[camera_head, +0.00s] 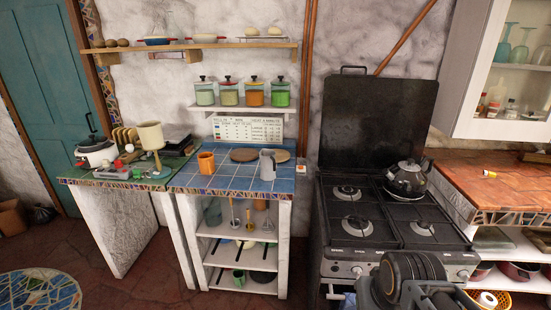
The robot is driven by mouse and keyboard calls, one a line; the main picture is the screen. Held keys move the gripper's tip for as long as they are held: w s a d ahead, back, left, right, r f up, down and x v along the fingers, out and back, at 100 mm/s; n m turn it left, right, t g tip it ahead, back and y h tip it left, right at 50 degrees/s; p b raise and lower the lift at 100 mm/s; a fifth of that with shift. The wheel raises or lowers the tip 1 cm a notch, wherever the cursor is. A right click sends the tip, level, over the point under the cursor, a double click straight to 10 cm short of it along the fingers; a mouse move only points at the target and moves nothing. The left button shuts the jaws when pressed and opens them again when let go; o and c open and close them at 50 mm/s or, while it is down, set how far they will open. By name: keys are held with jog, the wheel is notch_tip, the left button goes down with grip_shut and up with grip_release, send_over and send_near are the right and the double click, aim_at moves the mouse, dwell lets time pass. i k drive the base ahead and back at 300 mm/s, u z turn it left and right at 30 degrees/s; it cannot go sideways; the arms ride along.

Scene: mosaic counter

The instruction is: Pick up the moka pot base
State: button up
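A small grey metallic vessel with a side handle (267,165) stands upright on the blue tiled counter (225,181). It looks like the moka pot base, but it is too small to be sure. My dark grey arm shows at the bottom right, in front of the stove and well apart from the vessel. My gripper (436,294) is partly cut off by the lower edge, and its fingers cannot be made out clearly.
An orange mug (206,163) and round brown discs (243,155) share the blue counter. A black stove (376,215) with a kettle (408,179) stands to its right. A cluttered green-topped counter (120,180) is at the left. The floor before the counters is clear.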

aim_at(265, 177)
jog(key=u, duration=0.55)
jog(key=i, duration=0.65)
jog(key=u, duration=1.05)
jog(key=i, duration=1.8)
jog(key=z, duration=0.35)
